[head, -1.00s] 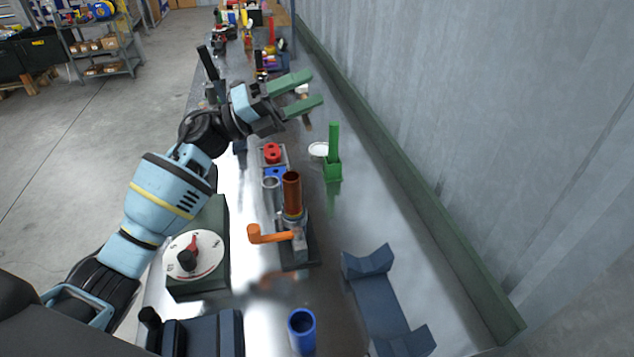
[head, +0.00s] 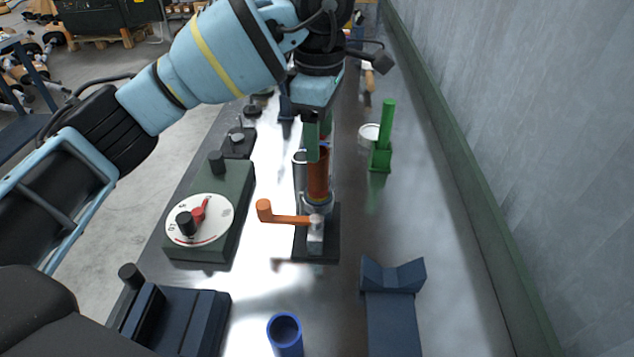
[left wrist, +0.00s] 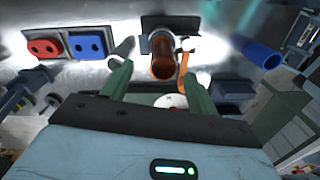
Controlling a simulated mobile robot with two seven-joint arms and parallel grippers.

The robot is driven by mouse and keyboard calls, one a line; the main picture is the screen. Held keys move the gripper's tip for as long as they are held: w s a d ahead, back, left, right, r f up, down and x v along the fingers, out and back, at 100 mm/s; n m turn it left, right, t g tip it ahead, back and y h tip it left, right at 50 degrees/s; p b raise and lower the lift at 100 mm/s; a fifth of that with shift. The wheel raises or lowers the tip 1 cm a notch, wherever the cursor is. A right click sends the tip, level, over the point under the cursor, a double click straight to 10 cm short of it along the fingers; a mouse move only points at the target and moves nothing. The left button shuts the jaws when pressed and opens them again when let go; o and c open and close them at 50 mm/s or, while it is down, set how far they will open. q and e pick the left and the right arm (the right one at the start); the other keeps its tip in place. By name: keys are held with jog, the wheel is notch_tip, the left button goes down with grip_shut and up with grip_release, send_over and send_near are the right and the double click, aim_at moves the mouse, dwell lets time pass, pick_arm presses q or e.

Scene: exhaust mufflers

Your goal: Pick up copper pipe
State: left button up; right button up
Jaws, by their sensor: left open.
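The copper pipe (head: 318,178) stands upright in a clamp fixture (head: 323,240) with an orange lever (head: 285,218) on the bench. In the left wrist view its open end (left wrist: 163,66) faces the camera. My left gripper (head: 313,140) points down at the pipe's top, its green fingers open. In the left wrist view the fingers lie to either side of the pipe's line, with a gap on each side, and the pipe is not gripped. The finger in front hides part of the pipe's top in the head view. My right gripper is not in view.
A dial box (head: 215,190) stands left of the fixture. A green holder with an upright bar (head: 381,155) stands to the right. A blue cup (head: 286,338) and a dark blue V-block stand (head: 392,310) are nearer. A wall runs along the right side.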

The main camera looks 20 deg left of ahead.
aim_at(318, 169)
pick_arm(q)
jog(key=shift+a, duration=0.15)
jog(key=shift+s+f+p, duration=0.15)
jog(key=shift+f+p, duration=0.05)
jog(key=shift+f, duration=1.75)
jog(key=shift+s+f+p, duration=0.1)
jog(key=shift+f+p, duration=0.05)
jog(key=shift+f, duration=1.75)
jog(key=c, duration=1.2)
jog(key=shift+o, duration=0.2)
jog(key=shift+r, duration=5.05)
